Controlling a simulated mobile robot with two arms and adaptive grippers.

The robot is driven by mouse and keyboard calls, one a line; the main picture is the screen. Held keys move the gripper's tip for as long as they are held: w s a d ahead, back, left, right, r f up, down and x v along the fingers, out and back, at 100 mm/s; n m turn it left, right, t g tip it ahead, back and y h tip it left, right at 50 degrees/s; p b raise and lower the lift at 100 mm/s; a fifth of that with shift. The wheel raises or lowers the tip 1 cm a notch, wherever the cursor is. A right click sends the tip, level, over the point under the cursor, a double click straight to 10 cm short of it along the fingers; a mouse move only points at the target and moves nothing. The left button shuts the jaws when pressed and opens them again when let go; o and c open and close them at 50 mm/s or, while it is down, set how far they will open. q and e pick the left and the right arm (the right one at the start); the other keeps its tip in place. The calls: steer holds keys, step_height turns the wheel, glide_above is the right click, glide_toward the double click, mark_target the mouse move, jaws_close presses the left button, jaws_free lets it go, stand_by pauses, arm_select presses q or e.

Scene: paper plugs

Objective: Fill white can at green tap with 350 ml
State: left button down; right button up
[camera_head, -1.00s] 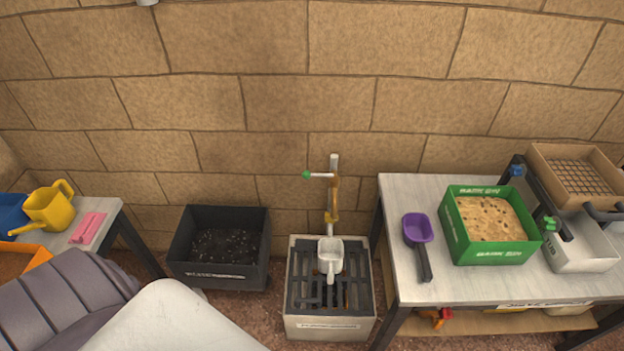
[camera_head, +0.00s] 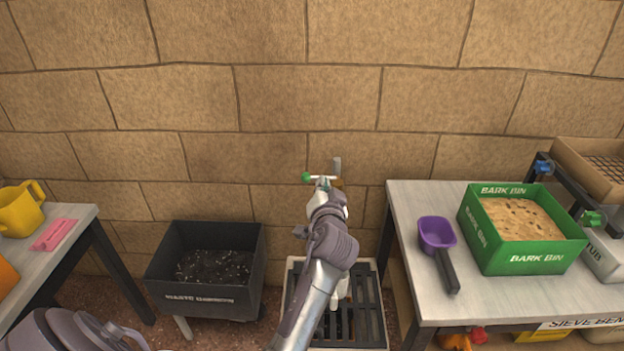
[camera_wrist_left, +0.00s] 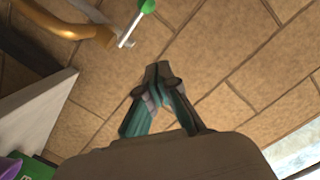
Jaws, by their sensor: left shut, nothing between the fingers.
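The green tap's knob (camera_head: 306,177) sits at the left end of a thin pale lever in front of the stone wall. The knob shows at the top of the left wrist view (camera_wrist_left: 147,5), with the brass pipe (camera_wrist_left: 70,27) to its left. My left gripper (camera_head: 324,183) is up at the tap, just below and right of the knob. In the left wrist view its fingers (camera_wrist_left: 163,72) are shut, empty and apart from the lever. The white can (camera_head: 342,288) is below on the grate, mostly hidden behind my left arm. Its water level cannot be seen. My right gripper is out of view.
A slatted grate box (camera_head: 370,310) stands under the tap. A black bin (camera_head: 205,298) is to its left. The right table (camera_head: 410,205) holds a purple scoop (camera_head: 437,233) and a green bark bin (camera_head: 530,262). A yellow can (camera_head: 20,210) is at far left.

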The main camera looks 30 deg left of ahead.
arm_select(q)
steer(key=b, duration=0.1)
glide_above(310, 180)
steer(key=d, duration=0.4)
steer(key=f, duration=0.1)
steer(key=shift+s+a+f+b, duration=0.25)
steer(key=shift+a+f, duration=0.45)
steer(key=shift+f, duration=0.2)
steer(key=shift+s+a+f+b, duration=0.25)
steer(key=shift+a+f, duration=0.45)
steer(key=shift+f, duration=0.2)
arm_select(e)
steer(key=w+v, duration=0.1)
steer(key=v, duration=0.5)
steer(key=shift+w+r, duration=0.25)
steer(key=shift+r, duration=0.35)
